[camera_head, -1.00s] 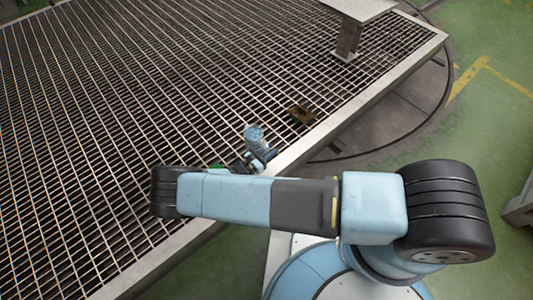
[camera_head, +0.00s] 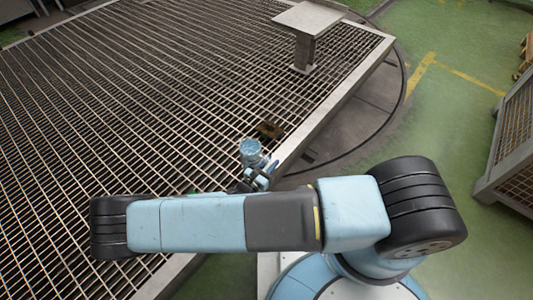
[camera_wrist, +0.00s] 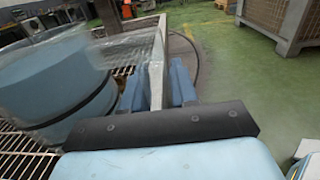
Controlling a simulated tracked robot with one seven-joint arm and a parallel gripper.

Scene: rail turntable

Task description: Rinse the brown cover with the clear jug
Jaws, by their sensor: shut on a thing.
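The brown cover (camera_head: 269,129) lies on the grating near its right edge in the head view, small and dark. My gripper (camera_head: 262,171) is shut on the clear jug (camera_head: 250,148), just to the near left of the cover. The jug looks bluish and roughly upright, with its round top facing the camera. In the wrist view my gripper (camera_wrist: 156,88) has its blue fingers on either side of a pale upright strip of the jug (camera_wrist: 157,62). The cover cannot be made out there. I cannot tell whether water is leaving the jug.
The metal grating (camera_head: 110,120) is a wide slatted deck with a pale border. A metal stand with a flat top (camera_head: 308,18) rises from its far right. A mesh-sided crate (camera_head: 510,140) stands on the green floor at right.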

